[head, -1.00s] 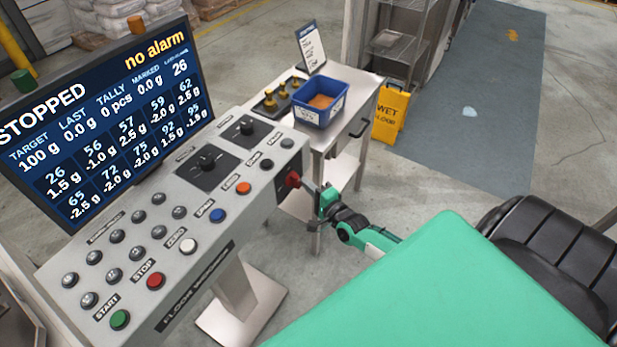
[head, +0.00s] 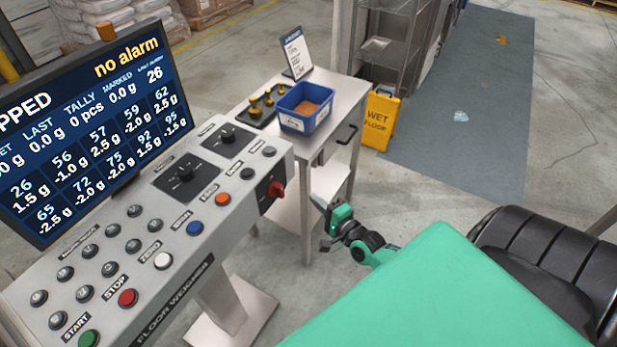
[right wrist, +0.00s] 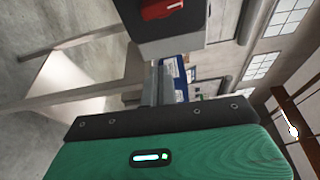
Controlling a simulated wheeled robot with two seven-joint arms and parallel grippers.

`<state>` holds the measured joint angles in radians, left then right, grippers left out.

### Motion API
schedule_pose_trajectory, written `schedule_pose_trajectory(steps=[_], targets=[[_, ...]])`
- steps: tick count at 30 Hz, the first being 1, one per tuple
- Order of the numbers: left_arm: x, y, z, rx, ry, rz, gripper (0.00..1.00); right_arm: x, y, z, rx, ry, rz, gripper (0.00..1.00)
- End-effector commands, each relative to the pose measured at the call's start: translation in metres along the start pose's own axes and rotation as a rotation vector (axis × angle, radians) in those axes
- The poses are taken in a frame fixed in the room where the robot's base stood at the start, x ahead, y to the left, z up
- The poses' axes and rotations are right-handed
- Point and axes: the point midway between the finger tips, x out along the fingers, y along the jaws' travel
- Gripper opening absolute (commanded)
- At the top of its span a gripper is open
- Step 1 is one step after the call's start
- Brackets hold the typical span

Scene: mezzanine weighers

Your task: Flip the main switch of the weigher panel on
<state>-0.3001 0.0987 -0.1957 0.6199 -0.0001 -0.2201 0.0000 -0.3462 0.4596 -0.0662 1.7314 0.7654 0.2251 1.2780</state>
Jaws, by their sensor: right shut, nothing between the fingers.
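The weigher panel (head: 150,262) is a grey sloped console with buttons and black knobs. Its main switch, a red handle (head: 276,188) on a dark plate, is on the panel's right end face. The red handle also shows at the top of the right wrist view (right wrist: 160,8). My right gripper (head: 319,205) is shut and empty, to the right of the switch and a little lower, with a gap between them. Its closed grey fingers show in the right wrist view (right wrist: 166,84). My left gripper is not in view.
The screen (head: 85,120) shows "no alarm" and a partly cut-off "STOPPED". A metal side table (head: 345,95) with a blue bin (head: 305,108) stands behind the panel's right end. A yellow wet-floor sign (head: 378,118) stands farther right. Floor beyond is open.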

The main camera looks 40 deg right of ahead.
Motion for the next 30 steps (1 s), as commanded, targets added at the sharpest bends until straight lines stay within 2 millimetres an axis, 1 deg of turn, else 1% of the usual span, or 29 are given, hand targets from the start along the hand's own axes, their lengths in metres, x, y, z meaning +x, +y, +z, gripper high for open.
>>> schedule_pose_trajectory(steps=[1,4,7,10,26,28,29,30], targets=[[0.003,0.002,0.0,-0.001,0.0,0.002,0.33,-0.007,0.003,0.0,0.0,0.0,0.002,0.0],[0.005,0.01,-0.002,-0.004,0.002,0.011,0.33,-0.015,0.002,0.0,0.0,-0.001,0.001,0.0],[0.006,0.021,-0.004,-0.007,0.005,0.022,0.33,-0.019,0.002,0.0,0.0,-0.001,0.0,0.0],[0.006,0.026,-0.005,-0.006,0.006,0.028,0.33,-0.021,0.001,0.0,0.0,-0.001,-0.001,0.0],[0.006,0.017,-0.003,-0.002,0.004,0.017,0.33,-0.021,0.001,0.0,0.0,0.0,0.0,0.0],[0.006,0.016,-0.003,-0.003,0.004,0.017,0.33,-0.022,0.006,0.0,-0.01,0.001,0.01,0.0],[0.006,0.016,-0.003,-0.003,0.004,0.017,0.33,-0.022,0.012,-0.001,-0.022,0.003,0.02,0.0],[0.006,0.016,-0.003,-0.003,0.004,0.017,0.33,-0.024,0.022,-0.002,-0.048,0.006,0.042,0.0]])
